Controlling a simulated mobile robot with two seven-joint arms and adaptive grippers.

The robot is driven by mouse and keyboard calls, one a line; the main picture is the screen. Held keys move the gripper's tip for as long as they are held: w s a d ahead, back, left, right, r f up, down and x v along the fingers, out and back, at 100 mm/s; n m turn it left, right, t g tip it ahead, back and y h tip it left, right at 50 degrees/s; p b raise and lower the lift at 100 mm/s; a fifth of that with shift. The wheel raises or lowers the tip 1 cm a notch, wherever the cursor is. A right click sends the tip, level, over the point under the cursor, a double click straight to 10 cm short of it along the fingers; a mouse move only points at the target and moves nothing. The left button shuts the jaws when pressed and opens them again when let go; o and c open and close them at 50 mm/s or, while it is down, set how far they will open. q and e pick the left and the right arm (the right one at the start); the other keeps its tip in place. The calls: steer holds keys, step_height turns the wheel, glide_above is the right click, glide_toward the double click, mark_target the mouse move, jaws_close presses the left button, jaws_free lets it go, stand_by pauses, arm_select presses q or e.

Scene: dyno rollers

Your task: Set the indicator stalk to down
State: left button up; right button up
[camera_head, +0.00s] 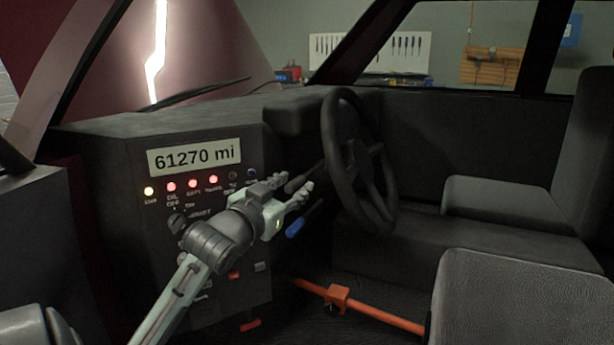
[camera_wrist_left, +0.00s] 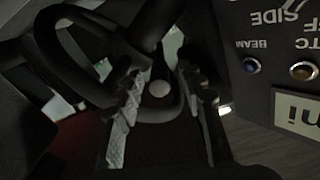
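A dark stalk (camera_head: 297,184) sticks out from the left side of the steering wheel (camera_head: 336,150), above a second lever with a blue end (camera_head: 296,228). I cannot tell for certain which one is the indicator stalk. My left gripper (camera_head: 294,183) is open, its fingers on either side of the dark stalk's end. In the left wrist view, the stalk's pale round end (camera_wrist_left: 159,89) shows between the parted fingers (camera_wrist_left: 160,84), with gaps beside it. The steering wheel rim (camera_wrist_left: 65,65) is beyond the fingers. My right gripper is not in view.
The dashboard (camera_head: 120,140) with its mileage display (camera_head: 194,156), lit lamps and switches stands left of the wheel. An orange bar (camera_head: 380,316) crosses low near the floor. A seat (camera_head: 520,290) is at the right.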

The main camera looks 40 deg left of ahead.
mark_target(304, 177)
arm_select(q)
steer(key=x, duration=0.6)
steer(key=shift+w, duration=0.1)
steer(key=shift+c, duration=0.2)
jaws_close()
